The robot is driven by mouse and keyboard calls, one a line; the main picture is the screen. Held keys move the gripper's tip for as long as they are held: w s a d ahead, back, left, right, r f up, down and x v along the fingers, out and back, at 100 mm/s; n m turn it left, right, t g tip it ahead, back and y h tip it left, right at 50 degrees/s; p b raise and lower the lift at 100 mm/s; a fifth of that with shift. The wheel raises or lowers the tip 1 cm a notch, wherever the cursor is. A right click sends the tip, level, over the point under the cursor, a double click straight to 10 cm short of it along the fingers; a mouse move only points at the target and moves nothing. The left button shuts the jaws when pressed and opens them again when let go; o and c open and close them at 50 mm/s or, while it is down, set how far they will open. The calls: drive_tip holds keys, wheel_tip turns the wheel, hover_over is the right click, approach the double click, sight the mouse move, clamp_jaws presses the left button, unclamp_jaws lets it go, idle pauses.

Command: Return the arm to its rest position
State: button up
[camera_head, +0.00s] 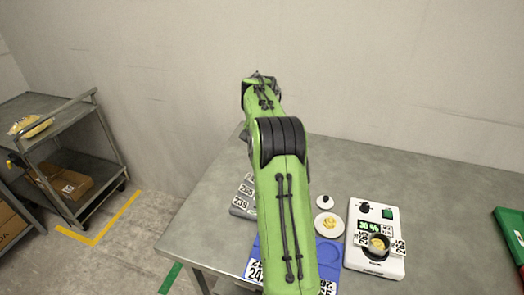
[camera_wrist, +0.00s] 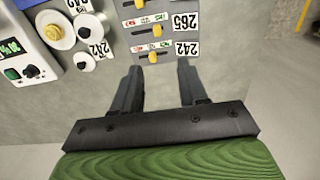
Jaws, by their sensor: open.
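My green arm (camera_head: 285,200) reaches forward over the grey table (camera_head: 440,190) in the head view. Its far end hides my gripper there. In the wrist view my gripper (camera_wrist: 158,75) is open, with two dark fingers apart and nothing between them. It points at bare table and the near edge of a grey panel (camera_wrist: 188,48) with yellow sliders and a label 242. I cannot tell the exact height of the fingers above the table.
A green tray (camera_head: 510,235) is at the far right. A cart (camera_head: 65,140) stands left, apart from the table.

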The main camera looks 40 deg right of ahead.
idle(0.3)
drive_tip(key=s+a+r+n+t+h, duration=0.1)
drive_tip(key=s+a+r+n, duration=0.2)
drive_tip(key=a+r, duration=0.45)
drive_tip(key=s+a+r+n+t+h, duration=0.1)
drive_tip(key=s+a+r+n, duration=0.3)
drive_tip(key=a, duration=0.7)
drive_tip(key=s+a+f+n+t+y, duration=0.2)
drive_tip(key=s+a+n, duration=0.3)
drive_tip(key=s+a, duration=0.8)
drive_tip(key=s+f+t, duration=0.1)
drive_tip(key=s, duration=0.1)
drive_tip(key=shift+s+f+t, duration=0.2)
drive_tip(key=shift+s+t, duration=0.1)
drive_tip(key=shift+s, duration=0.05)
drive_tip(key=shift+d, duration=0.15)
